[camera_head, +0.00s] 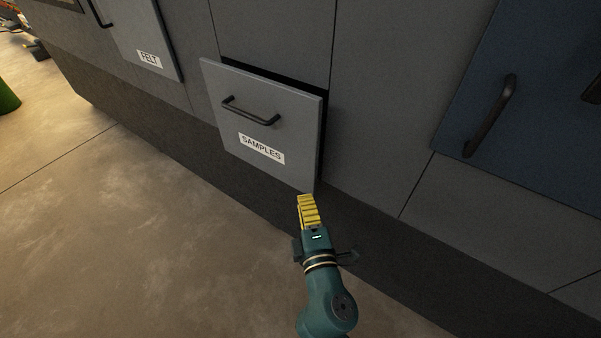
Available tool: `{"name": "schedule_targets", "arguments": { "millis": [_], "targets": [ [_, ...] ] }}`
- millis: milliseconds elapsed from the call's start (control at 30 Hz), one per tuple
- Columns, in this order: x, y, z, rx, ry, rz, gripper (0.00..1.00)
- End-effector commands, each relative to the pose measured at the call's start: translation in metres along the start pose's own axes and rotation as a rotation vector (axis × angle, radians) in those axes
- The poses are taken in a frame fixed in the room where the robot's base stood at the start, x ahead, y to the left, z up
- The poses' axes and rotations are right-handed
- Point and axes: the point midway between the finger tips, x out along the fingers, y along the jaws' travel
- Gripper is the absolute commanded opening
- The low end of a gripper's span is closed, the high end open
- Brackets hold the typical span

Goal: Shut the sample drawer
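The sample drawer (285,105) has a grey front with a dark bar handle (250,111) and a white label reading SAMPLES (262,149). It stands partly pulled out of the grey cabinet, with a dark gap along its top and right edges. My gripper (307,200) has yellow ridged fingers and is just below the drawer front's lower right corner in the picture. The fingers appear to lie together with nothing between them. I cannot tell whether they touch the drawer.
A panel labelled FELT (149,58) stands out from the cabinet at upper left. A blue panel (545,100) with a dark handle is at right. A dark plinth (190,140) runs along the cabinet's base. The brown floor (130,240) at lower left is clear.

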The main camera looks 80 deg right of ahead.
Motion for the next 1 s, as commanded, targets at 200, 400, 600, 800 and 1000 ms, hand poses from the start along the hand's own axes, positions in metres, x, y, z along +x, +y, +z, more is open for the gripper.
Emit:
{"name": "schedule_targets", "arguments": {
  "millis": [200, 400, 600, 800, 1000],
  "targets": [
    [0.044, 0.003, 0.001, 0.002, -0.002, 0.005, 0.00],
    [0.088, 0.001, 0.001, 0.001, -0.002, 0.003, 0.00],
    [0.113, 0.002, 0.022, 0.000, -0.003, 0.000, 0.00],
    [0.119, 0.002, 0.029, -0.001, 0.000, 0.001, 0.00],
    [0.119, 0.002, 0.029, -0.001, 0.000, 0.001, 0.00]
  ]
}}
